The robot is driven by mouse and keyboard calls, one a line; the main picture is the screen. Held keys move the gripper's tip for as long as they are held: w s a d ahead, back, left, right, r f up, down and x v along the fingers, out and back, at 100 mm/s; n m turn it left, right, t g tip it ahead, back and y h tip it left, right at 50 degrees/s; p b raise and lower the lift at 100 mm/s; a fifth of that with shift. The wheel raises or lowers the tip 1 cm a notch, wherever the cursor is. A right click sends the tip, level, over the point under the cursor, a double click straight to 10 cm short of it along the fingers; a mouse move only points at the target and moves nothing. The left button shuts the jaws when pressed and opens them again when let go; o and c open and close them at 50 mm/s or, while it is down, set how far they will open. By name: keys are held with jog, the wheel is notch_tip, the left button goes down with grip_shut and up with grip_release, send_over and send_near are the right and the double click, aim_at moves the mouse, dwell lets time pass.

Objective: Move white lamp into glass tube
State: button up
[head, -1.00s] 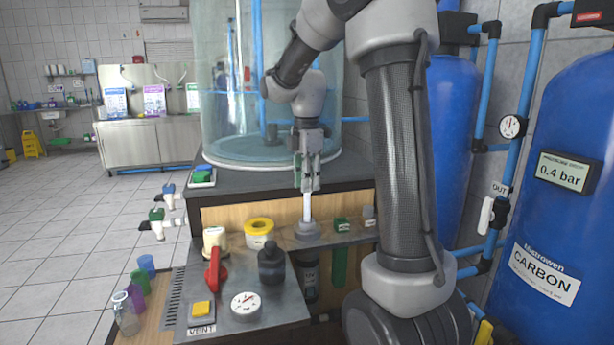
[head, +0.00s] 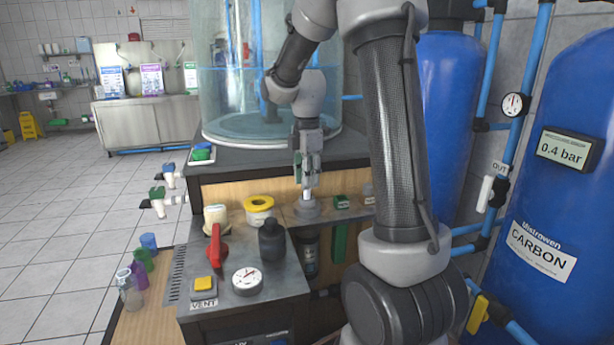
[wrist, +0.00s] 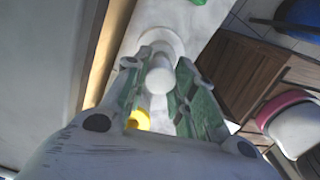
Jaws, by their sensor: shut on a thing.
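The white lamp (head: 307,194) is a thin upright rod under my gripper (head: 307,184) in the head view. Only a short length shows between the fingers and the grey round collar (head: 308,209) on the shelf. Its lower end is hidden, apparently inside the collar. In the wrist view the lamp's round white top (wrist: 160,79) sits between the green-padded fingers of my gripper (wrist: 160,88), which are shut on it. The pale collar (wrist: 164,42) shows just beyond. A dark cylinder (head: 310,256) hangs below the collar; I cannot tell how much of the glass tube shows.
A yellow ring-shaped container (head: 259,210), a dark bottle (head: 272,241) and a red-handled valve (head: 215,247) stand left of the collar. A green-capped item (head: 341,202) is close on the right. A large clear tank (head: 265,85) stands behind.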

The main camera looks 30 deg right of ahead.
jog(key=shift+f, duration=0.45)
jog(key=shift+f, duration=0.9)
jog(key=o, duration=1.2)
jog(key=shift+o, duration=0.2)
jog(key=shift+r, duration=4)
